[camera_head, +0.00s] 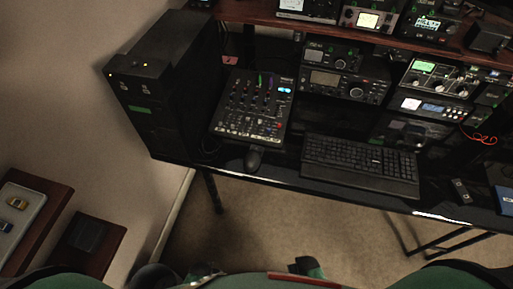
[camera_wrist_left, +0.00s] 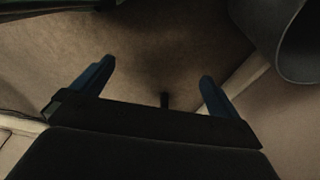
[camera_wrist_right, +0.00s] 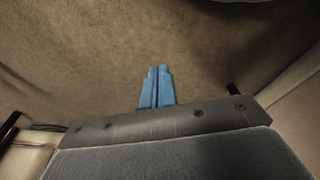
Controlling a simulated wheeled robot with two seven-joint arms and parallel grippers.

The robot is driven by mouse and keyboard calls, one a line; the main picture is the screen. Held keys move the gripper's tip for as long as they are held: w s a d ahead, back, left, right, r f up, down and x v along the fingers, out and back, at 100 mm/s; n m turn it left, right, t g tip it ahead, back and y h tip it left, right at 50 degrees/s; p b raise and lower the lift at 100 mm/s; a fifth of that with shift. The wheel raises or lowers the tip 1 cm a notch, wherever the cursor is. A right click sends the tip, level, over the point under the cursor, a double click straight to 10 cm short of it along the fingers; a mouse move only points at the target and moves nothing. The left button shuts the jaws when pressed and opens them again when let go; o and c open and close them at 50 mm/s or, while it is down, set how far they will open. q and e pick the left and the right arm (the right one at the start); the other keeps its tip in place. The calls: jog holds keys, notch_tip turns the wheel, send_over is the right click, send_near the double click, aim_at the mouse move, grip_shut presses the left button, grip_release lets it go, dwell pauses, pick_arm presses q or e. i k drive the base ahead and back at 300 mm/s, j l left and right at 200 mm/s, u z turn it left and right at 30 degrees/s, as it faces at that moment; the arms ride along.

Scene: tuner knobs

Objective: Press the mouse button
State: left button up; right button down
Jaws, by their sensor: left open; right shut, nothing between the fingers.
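A small dark mouse (camera_head: 254,159) sits on the black desk near its front edge, just below the mixer and left of the keyboard. My left gripper (camera_wrist_left: 155,80) is open and empty above the carpet in the left wrist view, its two blue fingers wide apart. My right gripper (camera_wrist_right: 157,85) is shut with its blue fingers together and nothing between them, also over carpet. The mouse is not seen in either wrist view.
A black keyboard (camera_head: 360,164) lies right of the mouse, and a mixer (camera_head: 253,105) stands behind it. A tall black cabinet (camera_head: 165,85) stands at the desk's left end. Radios (camera_head: 345,82) fill the back. A small remote (camera_head: 461,190) lies at right. Open carpet (camera_head: 290,225) lies before the desk.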

aim_at(254, 146)
jog(key=k+l, duration=0.1)
jog(key=l, duration=0.3)
jog(key=k+l, duration=0.1)
jog(key=l, duration=0.25)
jog(key=k+l, duration=0.15)
jog(key=l, duration=0.25)
jog(key=k+l, duration=0.1)
jog(key=l, duration=0.25)
jog(key=u, duration=1.75)
jog(key=k+l, duration=0.05)
